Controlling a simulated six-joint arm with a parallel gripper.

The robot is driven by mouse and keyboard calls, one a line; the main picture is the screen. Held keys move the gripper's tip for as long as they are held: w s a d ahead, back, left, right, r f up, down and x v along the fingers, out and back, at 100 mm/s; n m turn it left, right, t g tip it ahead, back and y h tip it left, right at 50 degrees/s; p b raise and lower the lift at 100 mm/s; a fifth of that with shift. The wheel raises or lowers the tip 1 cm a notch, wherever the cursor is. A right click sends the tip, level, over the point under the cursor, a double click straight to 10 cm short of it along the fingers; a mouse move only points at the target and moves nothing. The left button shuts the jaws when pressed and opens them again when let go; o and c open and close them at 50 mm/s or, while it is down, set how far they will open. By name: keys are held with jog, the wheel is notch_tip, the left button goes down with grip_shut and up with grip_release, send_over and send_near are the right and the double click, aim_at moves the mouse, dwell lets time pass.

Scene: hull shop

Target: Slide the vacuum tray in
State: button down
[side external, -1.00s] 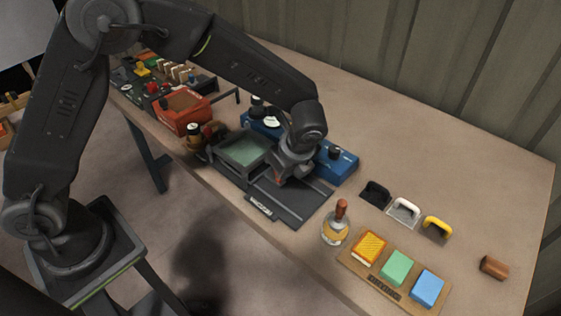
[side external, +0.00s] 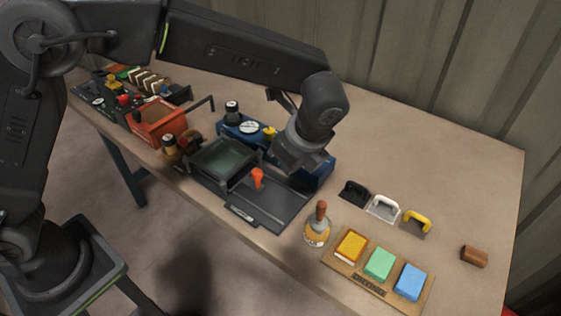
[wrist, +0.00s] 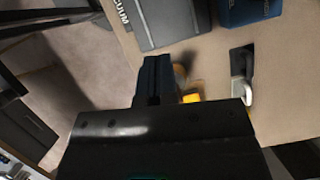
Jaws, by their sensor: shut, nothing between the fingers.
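The vacuum tray (side external: 224,158) is a dark, square tray with a greenish inner face, at the left end of a dark flat base (side external: 275,203). An upright orange-red handle (side external: 257,177) stands at the tray's right side. The base's right part is bare, with a label (side external: 242,213) on its near edge; part of the base also shows in the wrist view (wrist: 168,24). My gripper (wrist: 153,82) is shut and empty. In the side view its wrist is above and right of the handle, apart from it, and its fingertips are hard to make out.
A blue unit (side external: 318,171) with a gauge stands behind the base, partly behind my gripper. A wooden-handled tool (side external: 318,228) stands right of the base. A board with coloured blocks (side external: 340,268) and several small handles (side external: 383,207) lie right.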

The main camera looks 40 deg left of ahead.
aim_at(256, 173)
jog(key=x, duration=0.8)
jog(key=shift+a+f, duration=0.1)
jog(key=shift+f, duration=0.1)
jog(key=a, duration=0.3)
jog(key=shift+w+f, duration=0.3)
jog(key=shift+w+a, duration=0.1)
jog(key=shift+a, duration=0.45)
jog(key=shift+a, duration=1.2)
jog(key=shift+d+f, duration=0.1)
